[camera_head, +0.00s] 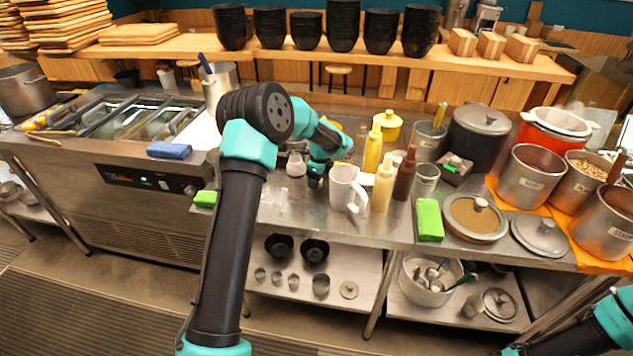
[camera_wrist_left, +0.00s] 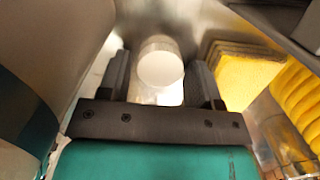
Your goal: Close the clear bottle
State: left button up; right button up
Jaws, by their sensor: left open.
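The clear bottle (camera_head: 296,176) stands upright on the steel counter, left of the white pitcher. My left gripper (camera_head: 316,178) is low over the counter, just right of the bottle and partly hidden by my arm. In the left wrist view, the left gripper (camera_wrist_left: 160,85) is open, its dark fingers on either side of a pale round-topped thing (camera_wrist_left: 160,68) with a see-through side. I cannot tell whether this is the clear bottle or its cap, nor whether the fingers touch it. My right arm enters at the lower right, but its gripper is not visible.
The white pitcher (camera_head: 343,187), a cream bottle (camera_head: 383,184) and a brown bottle (camera_head: 405,176) stand close on the right. A yellow sponge (camera_wrist_left: 242,77) is near the left gripper. A green block (camera_head: 429,220) lies at the front edge.

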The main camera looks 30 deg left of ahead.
pick_arm(q)
jog(key=shift+c, duration=0.3)
jog(key=c, duration=0.6)
notch_tip(320, 180, up, 18)
dwell(0.5)
dwell(0.3)
